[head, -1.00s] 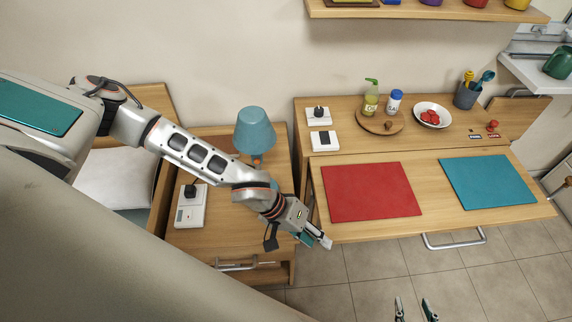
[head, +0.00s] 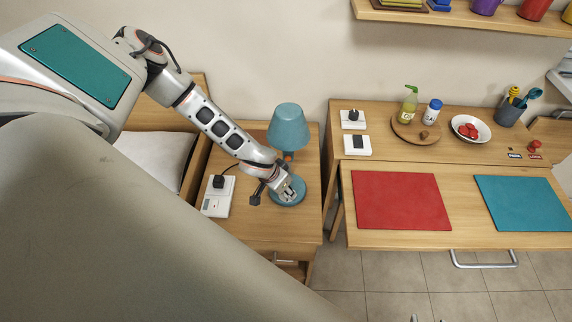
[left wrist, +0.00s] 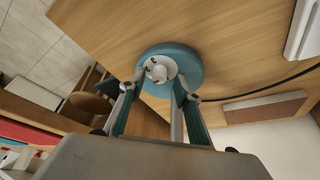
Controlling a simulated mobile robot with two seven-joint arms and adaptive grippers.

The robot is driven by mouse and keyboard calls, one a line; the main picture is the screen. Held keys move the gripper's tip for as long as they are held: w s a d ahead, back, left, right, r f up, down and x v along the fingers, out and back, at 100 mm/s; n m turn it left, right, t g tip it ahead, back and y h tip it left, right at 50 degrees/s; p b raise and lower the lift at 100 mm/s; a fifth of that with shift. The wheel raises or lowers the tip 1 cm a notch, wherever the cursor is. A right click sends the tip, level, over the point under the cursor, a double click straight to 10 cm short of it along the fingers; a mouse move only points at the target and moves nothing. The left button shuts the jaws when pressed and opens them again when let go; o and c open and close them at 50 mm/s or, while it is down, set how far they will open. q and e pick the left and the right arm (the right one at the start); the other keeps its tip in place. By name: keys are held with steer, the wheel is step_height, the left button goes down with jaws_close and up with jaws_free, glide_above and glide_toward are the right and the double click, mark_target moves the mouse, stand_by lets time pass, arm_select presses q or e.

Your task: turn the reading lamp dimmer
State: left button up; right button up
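The reading lamp has a teal shade (head: 289,122) and a round teal base on the wooden bedside cabinet. In the left wrist view its base (left wrist: 196,66) carries a white dial with a pale knob (left wrist: 159,73), the likely dimmer. My left gripper (head: 291,192) is over the lamp base, beneath the shade. In the left wrist view its two fingers (left wrist: 158,88) are apart, one on each side of the dial, with nothing gripped; whether they touch it I cannot tell. My right gripper (head: 427,320) shows only as two separated fingertips at the bottom edge.
A white socket box (head: 217,203) with a black plug and cord is left of the lamp. White switch plates (head: 357,145) sit on the desk to the right. The desk holds a red mat (head: 401,200), a blue mat (head: 525,203), bottles and a bowl (head: 471,128).

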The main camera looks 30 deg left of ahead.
arm_select(q)
steer(key=shift+w+d+f, duration=0.1)
steer(key=shift+f, duration=0.3)
steer(key=shift+w+f, duration=0.1)
jaws_close()
